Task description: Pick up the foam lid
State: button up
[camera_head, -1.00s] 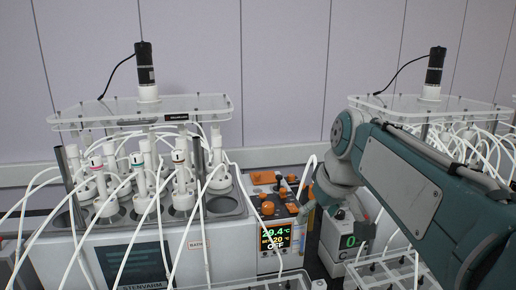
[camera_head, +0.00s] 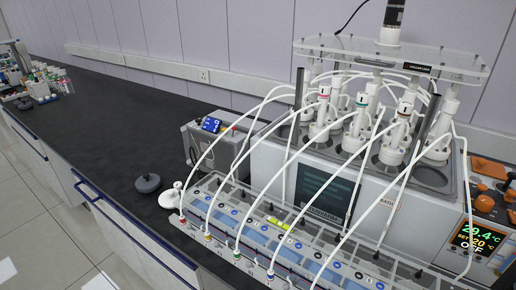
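A dark grey round lid-like piece with a small knob on top (camera_head: 148,184) lies on the black bench top near its front edge, left of centre. It may be the foam lid; I cannot tell its material. A small white piece (camera_head: 170,198) sits just to its right, by the end of the long clear rack. My gripper and arm are out of the picture.
The black bench (camera_head: 90,118) is mostly clear to the left, with bottles (camera_head: 62,80) at its far left end. The clear rack with white tubes (camera_head: 262,235), a grey box (camera_head: 212,142) and the reactor unit (camera_head: 325,190) crowd the right. Tiled floor (camera_head: 40,215) lies in front.

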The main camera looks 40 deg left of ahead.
aim_at(147, 183)
jog(key=u, duration=0.35)
jog(key=k+j+u, duration=0.1)
jog(key=u, duration=0.25)
jog(key=j+u, duration=0.3)
jog(key=l+u, duration=0.15)
jog(key=u, duration=1.05)
jog(key=k+l+u, duration=0.1)
jog(key=l+u, duration=0.3)
jog(key=j, duration=0.1)
